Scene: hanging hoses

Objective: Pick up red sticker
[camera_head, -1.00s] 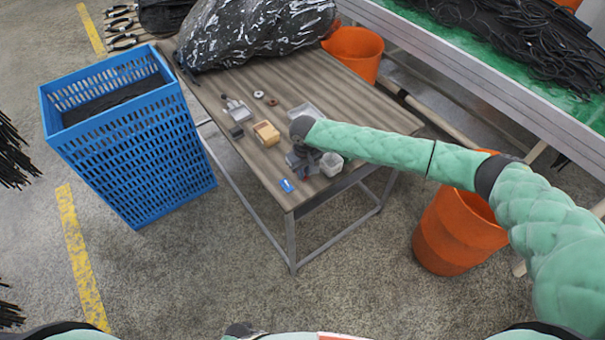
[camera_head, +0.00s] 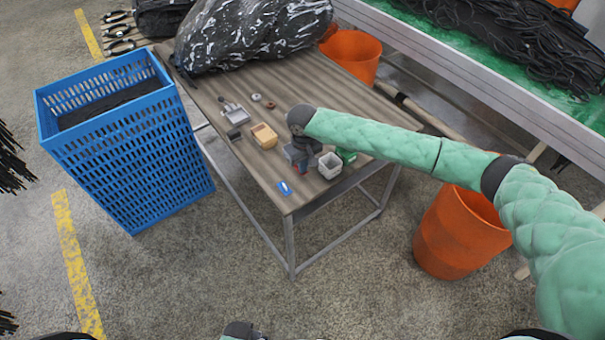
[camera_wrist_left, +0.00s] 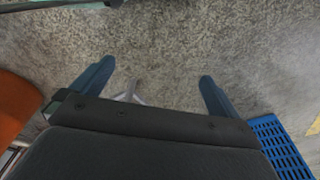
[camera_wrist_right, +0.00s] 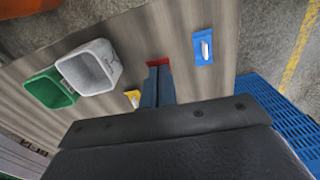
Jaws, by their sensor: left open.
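The red sticker (camera_wrist_right: 158,62) shows at the fingertips of my right gripper (camera_wrist_right: 160,70) in the right wrist view. The fingers are close together with the sticker at their tips, and they cover part of it. In the head view a small red patch (camera_head: 303,170) shows just under the right gripper (camera_head: 301,164), low over the table's front part. Whether the sticker is clear of the table cannot be told. My left gripper (camera_wrist_left: 155,85) is open and empty over the floor in the left wrist view.
A blue sticker (camera_wrist_right: 203,46) lies beside the red one, and a yellow one (camera_wrist_right: 132,97) is partly hidden. A grey bin (camera_wrist_right: 90,68) and a green bin (camera_wrist_right: 48,88) stand close by. A tan box (camera_head: 264,136) sits left of the gripper on the table (camera_head: 350,95).

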